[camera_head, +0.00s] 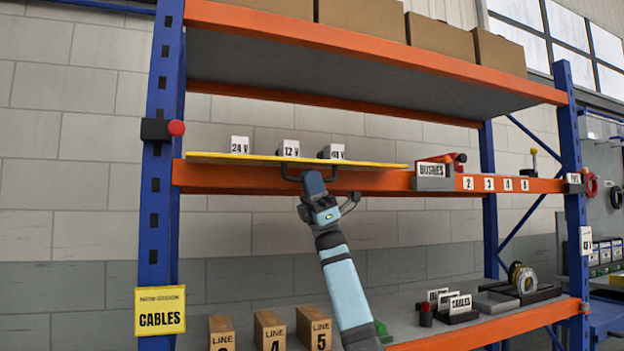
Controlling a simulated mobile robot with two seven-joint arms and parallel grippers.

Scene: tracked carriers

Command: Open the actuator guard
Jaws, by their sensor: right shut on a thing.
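The guard appears to be the long yellow panel (370,163) along the left part of the middle shelf's front edge. I see it nearly edge-on, lying close to flat. A dark bar handle (284,174) hangs at its front. My right gripper (312,176) reaches up from below and is shut on this handle; the fingers are partly hidden against it. Behind the panel stand small blocks labelled 24 V (240,145), 12 V (289,148) and a third with a hard-to-read label (334,152). My left gripper is not in view.
A blue upright (160,220) with a red button (176,128) stands left of the panel. A BUSHES bin (434,178) sits to its right. Boxes marked 4 (270,330) and 5 (314,328) stand below, near my right arm. The space between the shelves is mostly free.

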